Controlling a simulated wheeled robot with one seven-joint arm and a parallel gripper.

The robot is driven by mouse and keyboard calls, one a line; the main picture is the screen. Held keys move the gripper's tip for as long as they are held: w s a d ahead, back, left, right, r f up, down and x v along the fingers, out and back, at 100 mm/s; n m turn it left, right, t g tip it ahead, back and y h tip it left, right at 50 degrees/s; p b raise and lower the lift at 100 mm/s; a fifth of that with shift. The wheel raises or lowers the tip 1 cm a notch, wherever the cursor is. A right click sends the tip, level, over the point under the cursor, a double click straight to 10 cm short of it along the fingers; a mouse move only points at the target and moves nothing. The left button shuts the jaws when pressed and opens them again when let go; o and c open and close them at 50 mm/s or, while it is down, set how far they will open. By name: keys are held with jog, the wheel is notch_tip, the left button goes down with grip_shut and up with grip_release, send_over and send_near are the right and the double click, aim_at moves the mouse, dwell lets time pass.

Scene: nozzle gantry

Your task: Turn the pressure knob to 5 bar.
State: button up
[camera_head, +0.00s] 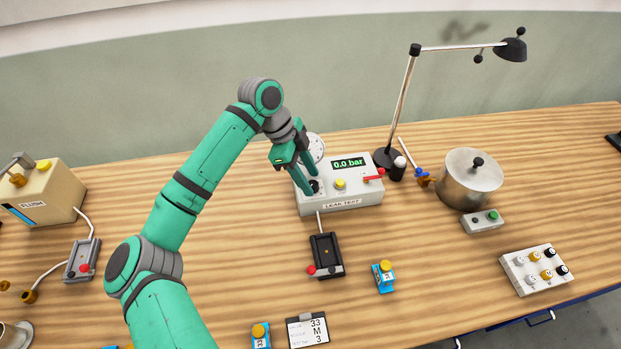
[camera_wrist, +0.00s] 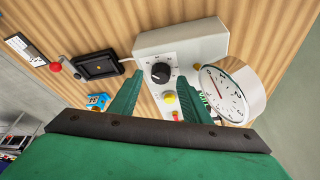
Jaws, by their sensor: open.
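The leak test box (camera_head: 341,199) is a pale grey unit on the wooden table, with a display (camera_head: 348,163) reading 0.0 bar. The black pressure knob (camera_wrist: 160,72) sits on its face inside a ring of small marks, and in the head view it (camera_head: 315,186) is partly hidden by my fingers. My gripper (camera_head: 309,186) is open and empty. In the wrist view its two green fingers (camera_wrist: 158,95) stand apart, one to each side below the knob, with the knob beyond their tips. I cannot tell whether a finger touches it.
A round white gauge (camera_wrist: 225,93) stands beside the box. A yellow button (camera_head: 340,184) and a red lever (camera_head: 374,175) are close to the knob. A lamp (camera_head: 388,158) and a steel pot (camera_head: 469,180) stand to the right. A black fixture (camera_head: 326,254) lies in front.

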jog(key=shift+d+f, duration=0.25)
jog(key=shift+f, duration=0.3)
jog(key=c, duration=1)
jog(key=shift+m, duration=0.3)
